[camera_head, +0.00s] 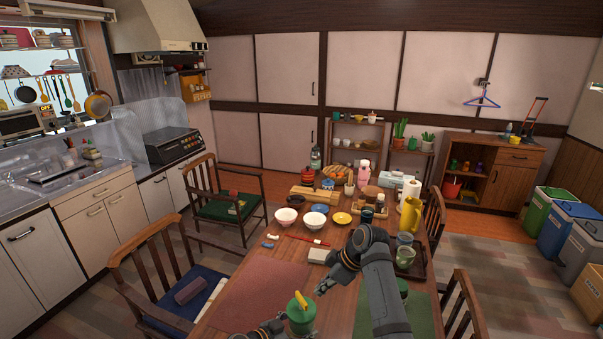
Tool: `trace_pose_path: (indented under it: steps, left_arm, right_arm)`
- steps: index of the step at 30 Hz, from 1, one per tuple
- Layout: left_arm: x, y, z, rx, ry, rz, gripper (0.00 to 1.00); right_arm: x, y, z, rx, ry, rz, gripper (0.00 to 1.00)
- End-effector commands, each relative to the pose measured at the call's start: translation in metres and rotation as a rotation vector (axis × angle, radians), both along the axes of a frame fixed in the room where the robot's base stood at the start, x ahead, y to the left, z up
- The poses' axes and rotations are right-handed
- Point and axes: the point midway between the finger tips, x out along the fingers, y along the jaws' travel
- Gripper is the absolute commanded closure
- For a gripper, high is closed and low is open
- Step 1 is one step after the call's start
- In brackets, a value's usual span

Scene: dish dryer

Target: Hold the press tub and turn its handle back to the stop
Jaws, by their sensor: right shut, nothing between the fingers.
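The press tub (303,321) is a green round tub with a yellow handle (300,299) on top. It stands at the near edge of the table, low in the head view. My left gripper (279,324) is at the tub's left side, cut by the bottom edge of the picture. Its fingers are partly hidden, and I cannot tell whether they grip the tub. My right gripper (322,289) is shut and empty, a little above and to the right of the yellow handle, apart from it.
A reddish mat (262,290) lies left of the tub and a green mat (425,315) lies right of my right arm. Chairs stand on both sides.

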Motion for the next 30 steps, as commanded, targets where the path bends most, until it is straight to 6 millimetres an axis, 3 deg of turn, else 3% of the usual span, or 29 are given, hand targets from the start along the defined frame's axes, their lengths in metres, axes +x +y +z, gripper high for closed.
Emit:
trace_pose_path:
  steps: [9,18,24,30]
  left_arm:
    - [0.000,0.000,-0.001,0.000,0.001,0.000,0.86]
    - [0.000,0.000,-0.001,0.000,0.001,0.000,0.86]
    - [0.000,0.000,-0.001,0.000,0.001,0.000,0.86]
    - [0.000,0.000,-0.001,0.000,0.001,0.000,0.86]
  right_arm:
    - [0.000,0.000,0.035,0.000,0.001,0.000,1.00]
    - [-0.002,0.001,0.037,0.001,0.002,0.001,1.00]
    - [-0.030,0.011,0.045,0.003,0.000,0.002,1.00]
    - [-0.037,0.011,0.045,0.000,0.002,0.000,1.00]
